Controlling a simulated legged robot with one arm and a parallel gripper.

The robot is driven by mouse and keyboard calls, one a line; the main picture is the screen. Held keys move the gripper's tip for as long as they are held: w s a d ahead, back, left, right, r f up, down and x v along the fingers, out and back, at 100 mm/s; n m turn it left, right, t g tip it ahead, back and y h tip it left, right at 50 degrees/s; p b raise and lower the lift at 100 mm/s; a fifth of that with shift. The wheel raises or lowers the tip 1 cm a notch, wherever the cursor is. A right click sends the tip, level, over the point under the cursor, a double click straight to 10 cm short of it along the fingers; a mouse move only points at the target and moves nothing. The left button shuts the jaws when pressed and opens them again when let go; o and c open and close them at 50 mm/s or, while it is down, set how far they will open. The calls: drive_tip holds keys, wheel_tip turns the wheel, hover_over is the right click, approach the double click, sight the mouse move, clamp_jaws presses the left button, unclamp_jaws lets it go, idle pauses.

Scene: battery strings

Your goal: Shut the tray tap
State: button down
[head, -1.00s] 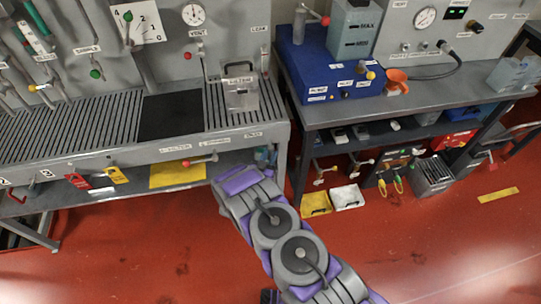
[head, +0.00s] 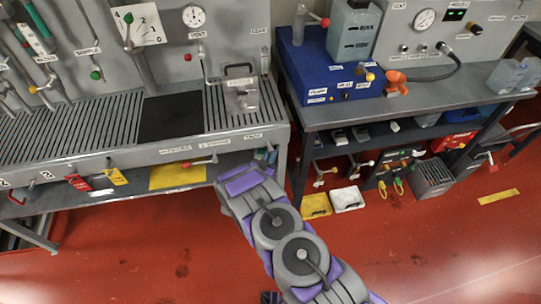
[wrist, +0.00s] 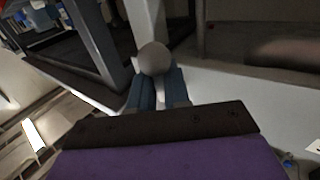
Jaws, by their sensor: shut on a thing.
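My gripper (head: 265,155) is at the front edge of the slatted tray bench (head: 75,150), under its right end. In the wrist view my gripper (wrist: 157,84) has its two blue fingers closed on a pale round knob (wrist: 153,58), which sits between their tips. The knob seems to belong to the tray tap, but its label is not readable there. The tap's stem and body are hidden behind the fingers, so I cannot tell its angle. In the head view my arm and the bench edge hide the knob.
A second bench (head: 420,104) with a blue unit (head: 318,72) stands to the right. The red floor (head: 130,250) in front is clear.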

drive_tip(key=shift+s+f, duration=0.15)
drive_tip(key=a+r+m+g+y+p, duration=0.1)
drive_tip(key=m+g+y+p, duration=0.1)
drive_tip(key=p, duration=0.4)
drive_tip(key=s+a+r+m+g+y+p, duration=0.1)
drive_tip(key=m+g+y+p, duration=0.1)
drive_tip(key=m+p, duration=0.3)
drive_tip(key=a+r+m+g+y+p, duration=0.1)
drive_tip(key=m+y+p, duration=0.3)
drive_tip(key=p, duration=0.4)
drive_tip(key=shift+s+a+g+y, duration=0.15)
drive_tip(key=shift+g+y, duration=0.15)
drive_tip(key=shift+g, duration=0.5)
drive_tip(key=shift+p, duration=0.3)
